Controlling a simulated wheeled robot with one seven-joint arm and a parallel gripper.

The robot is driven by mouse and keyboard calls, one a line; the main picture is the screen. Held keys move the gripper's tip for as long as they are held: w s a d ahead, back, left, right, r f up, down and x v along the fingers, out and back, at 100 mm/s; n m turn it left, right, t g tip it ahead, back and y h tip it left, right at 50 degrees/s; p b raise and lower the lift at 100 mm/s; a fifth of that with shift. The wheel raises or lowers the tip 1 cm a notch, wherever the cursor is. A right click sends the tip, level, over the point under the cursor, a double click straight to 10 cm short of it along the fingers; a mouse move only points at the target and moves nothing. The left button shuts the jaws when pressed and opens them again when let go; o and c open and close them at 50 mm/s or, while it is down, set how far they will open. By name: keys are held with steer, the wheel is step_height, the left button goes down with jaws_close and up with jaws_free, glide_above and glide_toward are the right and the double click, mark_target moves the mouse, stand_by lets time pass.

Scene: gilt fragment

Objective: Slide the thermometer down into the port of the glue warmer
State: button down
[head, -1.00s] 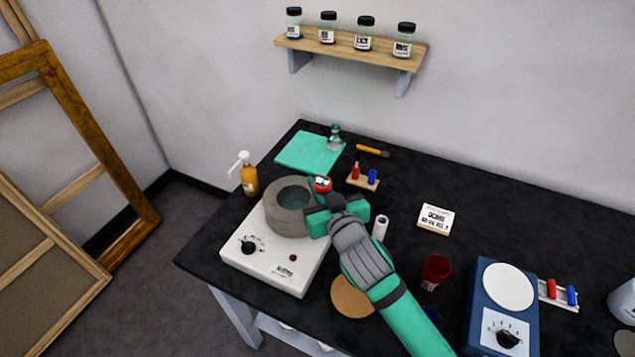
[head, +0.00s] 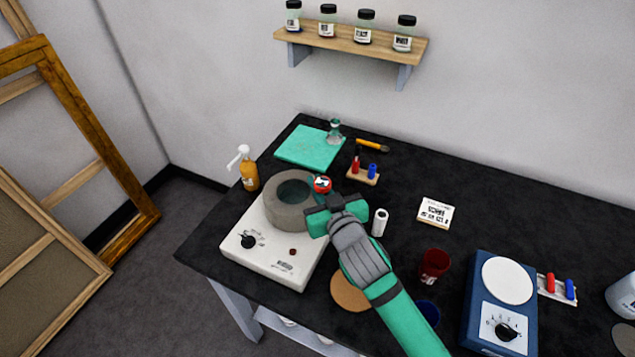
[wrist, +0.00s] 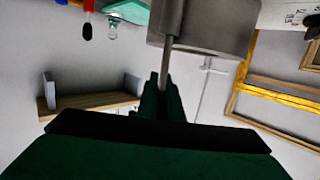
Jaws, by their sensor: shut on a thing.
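The glue warmer (head: 275,252) is a white box with a knob and a thick grey ring-shaped pot (head: 290,213) on top. My gripper (head: 332,205) is at the pot's right side, shut on the thermometer, whose red-rimmed, white-faced dial (head: 322,184) shows just beyond it. In the wrist view my fingers (wrist: 163,90) are closed around the thin grey stem (wrist: 169,60). The stem passes in front of the grey pot wall (wrist: 210,28) and leaves the frame. Its tip and the port are not visible, so I cannot tell whether they meet.
A white cylinder (head: 380,222) and a cork disc (head: 351,291) lie close to my arm. A red cup (head: 435,265) and a blue scale-like device (head: 500,303) stand to the right.

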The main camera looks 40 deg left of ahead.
steer(key=shift+f, duration=1)
steer(key=c, duration=1.8)
jaws_free()
steer(key=shift+c, duration=0.2)
steer(key=v, duration=1)
steer(key=shift+s+d, duration=0.15)
steer(key=shift+d, duration=0.2)
